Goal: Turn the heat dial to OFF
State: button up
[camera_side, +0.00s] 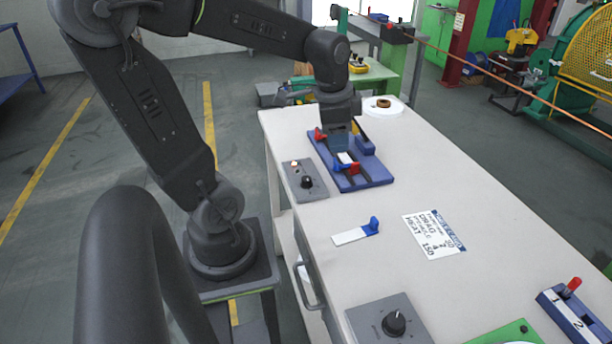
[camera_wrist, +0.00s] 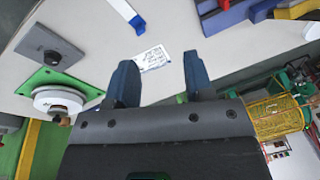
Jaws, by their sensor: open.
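Two dials show in the side view. One black dial knob (camera_side: 307,182) is on a small grey box (camera_side: 309,194) beside the blue fixture, with a small light-coloured part behind it. Another black knob (camera_side: 394,323) with a white pointer is on a larger grey box (camera_side: 372,311) at the bottom. I cannot read which is the heat dial or where OFF lies. My gripper (camera_side: 341,137) hangs over the blue fixture, behind and right of the small box. In the wrist view its dark blue fingers (camera_wrist: 158,76) are apart with nothing between them.
The blue fixture (camera_side: 378,178) has red and blue clamps. A white strip with a blue end (camera_side: 350,236) and a printed card (camera_side: 434,234) reading DRAG and HEAT 150 lie on the white table (camera_side: 300,232). A blue block with a red peg (camera_side: 571,313) stands bottom right.

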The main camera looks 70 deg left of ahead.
aim_at(306, 178)
jog(key=shift+o, duration=0.6)
jog(key=s+a+f+m+g, duration=0.1)
jog(key=a+f, duration=0.1)
jog(key=a, duration=0.4)
jog(key=s+a+f+m+g+h, duration=0.1)
jog(key=a+f+m, duration=0.1)
jog(key=a, duration=0.5)
jog(key=shift+s+f, duration=0.15)
jog(key=shift+f, duration=0.55)
jog(key=f, duration=1.4)
jog(key=shift+s+d, duration=0.15)
jog(key=shift+s, duration=0.05)
jog(key=shift+r, duration=0.1)
jog(key=c, duration=0.9)
